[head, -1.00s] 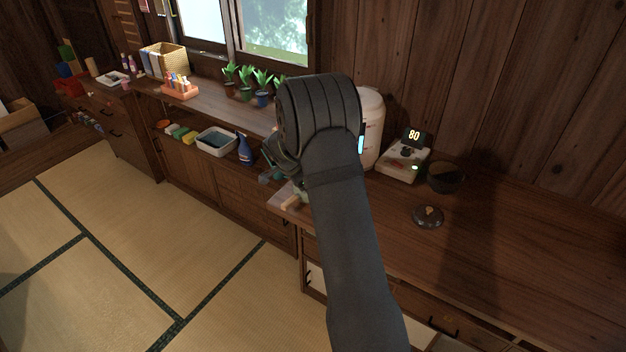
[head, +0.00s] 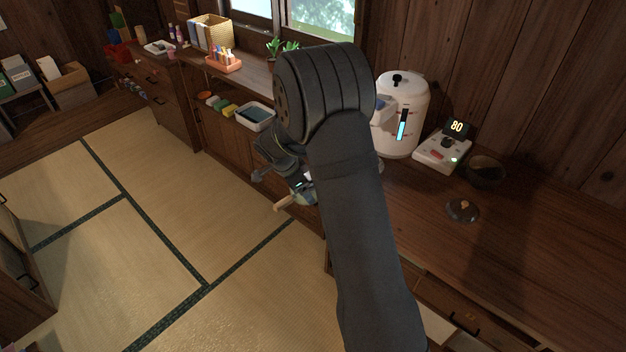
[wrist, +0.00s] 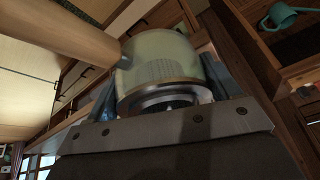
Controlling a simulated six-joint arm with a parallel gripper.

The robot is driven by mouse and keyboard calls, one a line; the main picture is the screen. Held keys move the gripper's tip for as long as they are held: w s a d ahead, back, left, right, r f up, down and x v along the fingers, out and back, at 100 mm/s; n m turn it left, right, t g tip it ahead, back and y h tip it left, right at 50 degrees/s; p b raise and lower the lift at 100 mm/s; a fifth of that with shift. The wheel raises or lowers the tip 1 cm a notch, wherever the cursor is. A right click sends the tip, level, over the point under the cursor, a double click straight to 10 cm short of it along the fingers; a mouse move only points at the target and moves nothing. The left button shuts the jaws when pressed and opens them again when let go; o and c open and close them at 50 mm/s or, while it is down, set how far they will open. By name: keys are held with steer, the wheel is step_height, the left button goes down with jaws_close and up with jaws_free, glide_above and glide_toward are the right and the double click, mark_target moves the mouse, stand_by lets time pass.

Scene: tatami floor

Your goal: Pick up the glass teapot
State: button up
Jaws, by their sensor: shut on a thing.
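The glass teapot (wrist: 160,58) fills the middle of the wrist view, a pale clear body with a metal band and a strainer-like dotted patch. Its thick wooden side handle (wrist: 60,32) reaches to the upper left. My gripper (wrist: 160,88) is shut on the teapot, one finger on each side of the body. In the head view my own arm hides most of the gripper and teapot. The wooden handle (head: 284,203) pokes out at lower left of the wrist, in front of the counter's edge. A dark round lid with a knob (head: 462,210) lies on the counter.
A white water boiler (head: 403,115), a device reading 80 (head: 440,152) and a dark bowl (head: 487,172) stand along the counter's back. A grey basin (head: 256,116) sits on the shelf at left.

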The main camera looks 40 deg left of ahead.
steer(key=s+a, duration=0.1)
steer(key=s, duration=0.6)
steer(key=shift+a, duration=0.3)
